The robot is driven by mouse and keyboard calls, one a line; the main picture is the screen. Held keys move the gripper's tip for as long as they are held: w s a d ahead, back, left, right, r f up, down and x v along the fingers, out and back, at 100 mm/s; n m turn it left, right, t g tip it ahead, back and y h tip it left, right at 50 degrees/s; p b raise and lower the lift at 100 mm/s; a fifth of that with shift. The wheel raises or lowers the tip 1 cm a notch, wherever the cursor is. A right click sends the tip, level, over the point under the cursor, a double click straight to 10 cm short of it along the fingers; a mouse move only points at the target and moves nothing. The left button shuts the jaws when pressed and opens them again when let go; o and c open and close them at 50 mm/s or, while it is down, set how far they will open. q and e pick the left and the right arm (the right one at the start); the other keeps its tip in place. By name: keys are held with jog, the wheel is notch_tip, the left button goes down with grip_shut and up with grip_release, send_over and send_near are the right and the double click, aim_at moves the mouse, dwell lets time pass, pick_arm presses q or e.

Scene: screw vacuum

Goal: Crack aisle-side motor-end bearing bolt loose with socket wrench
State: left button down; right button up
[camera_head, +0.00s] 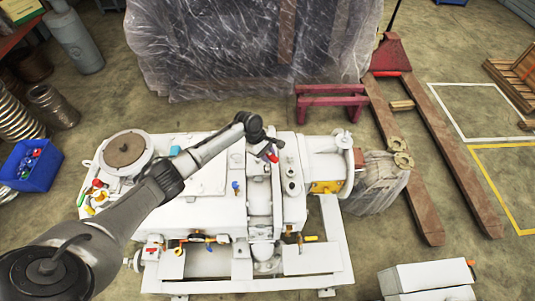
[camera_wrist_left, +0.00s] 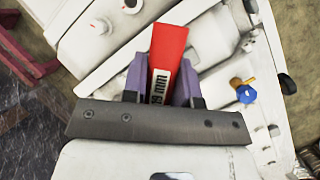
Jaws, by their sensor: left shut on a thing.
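A large white vacuum pump (camera_head: 215,195) stands on a white frame on the floor. My left arm reaches across it from the lower left. My left gripper (camera_head: 266,147) is over the right-hand part of the pump. In the left wrist view its purple fingers are shut on the red handle of the socket wrench (camera_wrist_left: 167,52), which has a white size label. The red handle shows small in the head view (camera_head: 272,156). The wrench's socket end and the bearing bolt cannot be made out, so I cannot tell whether they touch. My right gripper is in neither view.
A plastic-wrapped crate (camera_head: 245,45) stands behind the pump. A red pallet jack (camera_head: 391,55) is at the right. A blue bin (camera_head: 32,165) is at the left. A blue-handled valve (camera_wrist_left: 246,92) sits close to the gripper.

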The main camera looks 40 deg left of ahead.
pick_arm(q)
jog(key=shift+r+p, duration=0.1)
jog(key=shift+p, duration=0.3)
dwell(0.7)
jog(key=shift+p, duration=0.45)
jog(key=shift+f+b, duration=0.3)
jog(key=shift+f, duration=0.4)
dwell(0.6)
